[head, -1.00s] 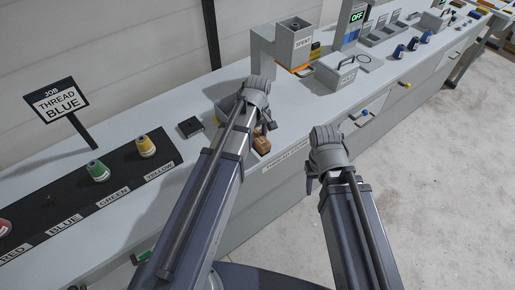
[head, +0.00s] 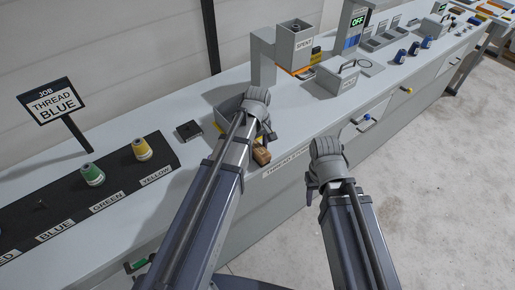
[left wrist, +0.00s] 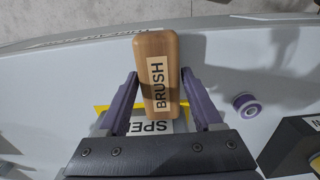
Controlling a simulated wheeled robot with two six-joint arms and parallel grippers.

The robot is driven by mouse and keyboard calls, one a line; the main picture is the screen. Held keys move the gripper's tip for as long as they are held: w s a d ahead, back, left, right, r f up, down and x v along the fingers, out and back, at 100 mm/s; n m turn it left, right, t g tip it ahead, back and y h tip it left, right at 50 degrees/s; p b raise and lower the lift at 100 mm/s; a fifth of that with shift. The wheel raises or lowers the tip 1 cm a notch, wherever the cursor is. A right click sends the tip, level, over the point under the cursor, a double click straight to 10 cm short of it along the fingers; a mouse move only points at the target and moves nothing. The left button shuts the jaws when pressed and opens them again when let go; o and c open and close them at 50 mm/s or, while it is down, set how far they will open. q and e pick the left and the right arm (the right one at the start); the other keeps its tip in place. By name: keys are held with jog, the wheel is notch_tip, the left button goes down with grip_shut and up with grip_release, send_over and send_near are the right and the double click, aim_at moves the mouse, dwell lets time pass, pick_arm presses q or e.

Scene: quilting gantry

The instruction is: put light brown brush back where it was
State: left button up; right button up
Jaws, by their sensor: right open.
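The light brown brush (left wrist: 158,60) is a wooden block with a "BRUSH" label, between my left gripper's purple fingers (left wrist: 159,75) in the left wrist view. The fingertips appear to press on its two long sides, and its far end sticks out past them. In the head view the brush (head: 262,156) shows just below my left gripper (head: 262,128), near the counter's front edge. Whether it touches the counter is unclear. My right gripper (head: 312,185) is open and empty, in front of the counter.
A grey bin (head: 228,108) is partly hidden behind my left gripper. A black block (head: 189,130) and a dark strip with green (head: 93,174) and yellow spools (head: 142,149) lie to the left. A grey lidded box (head: 335,77) stands right on the counter (head: 215,185).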

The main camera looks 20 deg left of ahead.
aim_at(257, 147)
pick_arm(q)
jog(key=shift+o, duration=1.4)
jog(key=shift+r, duration=0.1)
notch_tip(257, 147, up, 12)
jog(key=p, duration=1.2)
jog(key=s+d+m+y, duration=0.1)
jog(key=s+d+m, duration=0.9)
jog(key=s+m, duration=0.4)
jog(key=shift+s+d, duration=0.15)
jog(key=shift+d, duration=0.1)
